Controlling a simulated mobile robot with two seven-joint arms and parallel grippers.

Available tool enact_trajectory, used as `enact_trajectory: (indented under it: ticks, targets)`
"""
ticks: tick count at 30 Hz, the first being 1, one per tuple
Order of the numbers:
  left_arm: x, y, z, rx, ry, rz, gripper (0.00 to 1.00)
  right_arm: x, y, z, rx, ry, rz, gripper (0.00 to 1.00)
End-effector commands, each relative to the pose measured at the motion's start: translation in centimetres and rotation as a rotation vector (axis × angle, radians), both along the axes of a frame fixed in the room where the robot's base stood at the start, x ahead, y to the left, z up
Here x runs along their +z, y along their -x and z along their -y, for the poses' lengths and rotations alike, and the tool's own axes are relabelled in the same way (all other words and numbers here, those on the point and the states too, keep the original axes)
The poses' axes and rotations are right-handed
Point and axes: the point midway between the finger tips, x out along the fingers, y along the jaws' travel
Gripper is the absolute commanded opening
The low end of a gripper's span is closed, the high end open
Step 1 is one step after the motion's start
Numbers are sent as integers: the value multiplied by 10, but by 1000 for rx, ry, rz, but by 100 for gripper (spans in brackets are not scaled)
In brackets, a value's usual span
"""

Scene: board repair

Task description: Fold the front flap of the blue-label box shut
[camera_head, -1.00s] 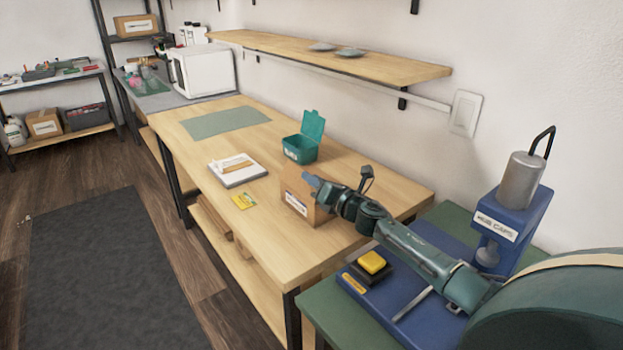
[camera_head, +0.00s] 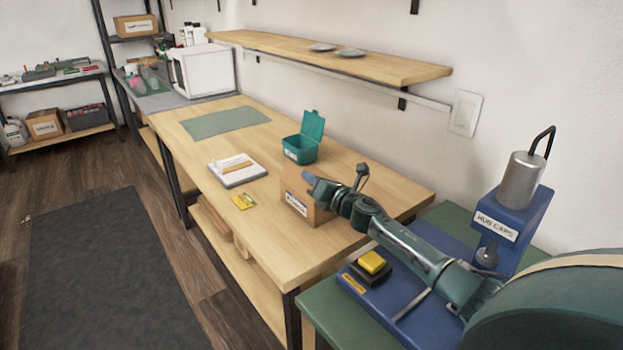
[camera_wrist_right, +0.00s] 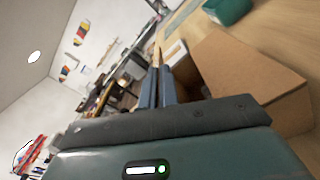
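The cardboard box (camera_head: 318,212) stands near the front edge of the wooden workbench, with a pale label (camera_head: 296,203) on its front face. The label's colour is hard to tell. My right gripper (camera_head: 309,178) is at the box's upper front edge and hides part of its top. In the right wrist view, its two blue-grey fingers (camera_wrist_right: 157,86) lie close together with nothing clear between them. The box (camera_wrist_right: 250,70) is just right of them there, with a broad cardboard panel facing up. I cannot tell the front flap's exact angle or whether the fingers touch it. My left gripper is out of view.
A teal open-lidded bin (camera_head: 300,150) stands behind the box. A blue fixture with a yellow button (camera_head: 372,262) is on the green table at right. A shelf (camera_head: 330,58) overhangs the bench's back.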

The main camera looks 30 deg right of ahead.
Motion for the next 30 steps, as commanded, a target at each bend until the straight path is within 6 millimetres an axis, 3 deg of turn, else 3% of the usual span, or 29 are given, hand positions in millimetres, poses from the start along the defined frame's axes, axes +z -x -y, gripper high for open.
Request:
enact_trajectory:
  ticks: [5,15,24,30]
  targets:
    - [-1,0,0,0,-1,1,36,-2,0,2,-1,-47,-4,0]
    - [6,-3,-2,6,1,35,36,-19,-1,18,-1,-476,-38,0]
    - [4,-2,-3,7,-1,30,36,-19,-1,18,-1,-497,-40,0]
    - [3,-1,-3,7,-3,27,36,-19,-1,18,0,-495,-39,18]
